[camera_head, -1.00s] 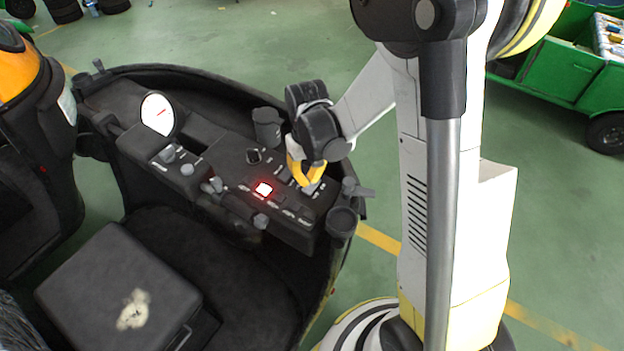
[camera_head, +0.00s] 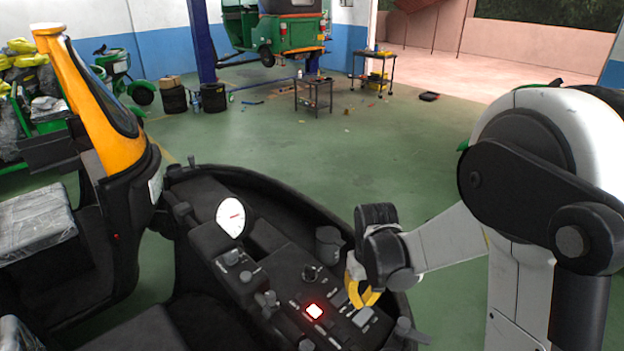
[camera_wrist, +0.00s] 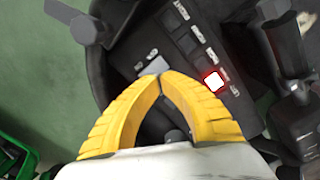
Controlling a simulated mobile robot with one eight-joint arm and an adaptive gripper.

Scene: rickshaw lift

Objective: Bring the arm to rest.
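My gripper (camera_head: 368,302) has yellow fingers and points down over the right end of the dark control panel (camera_head: 290,284). In the wrist view my gripper (camera_wrist: 161,77) is shut, with its fingertips together and nothing visible between them. A light grey rocker switch (camera_wrist: 152,67) shows just beyond the tips; it also shows in the head view (camera_head: 364,317). I cannot tell whether the tips touch it. A lit red button (camera_head: 314,311) glows on the panel, and it shows to the right of the fingers in the wrist view (camera_wrist: 213,82).
A raised green rickshaw (camera_head: 272,28) and a tool cart (camera_head: 314,93) stand behind.

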